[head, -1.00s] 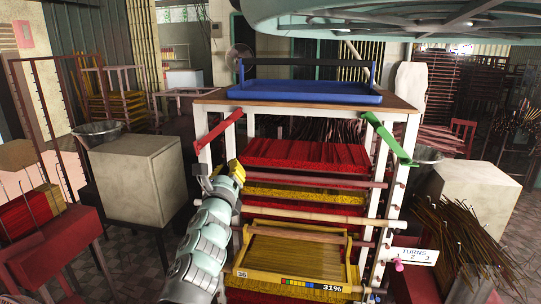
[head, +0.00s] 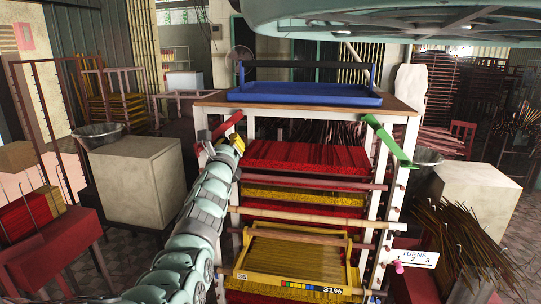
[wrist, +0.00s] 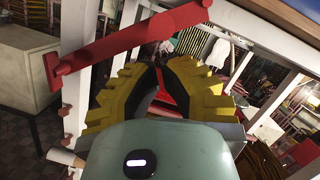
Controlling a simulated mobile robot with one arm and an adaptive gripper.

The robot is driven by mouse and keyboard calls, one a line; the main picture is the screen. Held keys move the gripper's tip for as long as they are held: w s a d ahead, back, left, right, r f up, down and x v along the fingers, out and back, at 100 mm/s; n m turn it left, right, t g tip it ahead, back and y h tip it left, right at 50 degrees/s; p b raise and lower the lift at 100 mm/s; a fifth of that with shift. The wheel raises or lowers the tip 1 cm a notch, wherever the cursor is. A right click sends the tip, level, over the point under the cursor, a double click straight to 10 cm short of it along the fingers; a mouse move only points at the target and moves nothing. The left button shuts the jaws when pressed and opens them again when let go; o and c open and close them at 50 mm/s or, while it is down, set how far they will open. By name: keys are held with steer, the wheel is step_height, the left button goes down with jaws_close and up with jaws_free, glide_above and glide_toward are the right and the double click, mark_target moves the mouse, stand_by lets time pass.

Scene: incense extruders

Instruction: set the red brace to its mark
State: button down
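The red brace (head: 229,124) is a slanted bar at the top left of the white rack. Its upper end is to the right, and my gripper partly hides its lower left part. In the wrist view the red brace (wrist: 130,37) runs from a white post up to the right, past my fingertips. My gripper (wrist: 162,66) has yellow stepped fingers with dark inner faces. A narrow gap shows between the fingers, with nothing clearly held. In the head view my gripper (head: 232,145) is just below the brace; I cannot tell whether it touches. I cannot make out the brace's mark.
A green brace (head: 388,140) slants at the rack's top right. A blue tray (head: 304,95) sits on top. Red and yellow incense fills the shelves below. A sign reading "TURNS" (head: 414,258) and a pink knob (head: 398,267) are at lower right. A pale block (head: 137,180) stands left.

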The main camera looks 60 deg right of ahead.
steer(key=shift+w+a+r, duration=0.1)
steer(key=shift+w+r, duration=0.15)
steer(key=shift+r, duration=0.1)
steer(key=shift+r+p, duration=0.1)
steer(key=shift+p, duration=0.25)
steer(key=shift+w+a+r+p, duration=0.1)
steer(key=shift+w+r+p, duration=0.15)
steer(key=shift+r+p, duration=0.45)
steer(key=shift+f, duration=0.1)
steer(key=shift+f+b, duration=0.15)
steer(key=shift+b, duration=0.15)
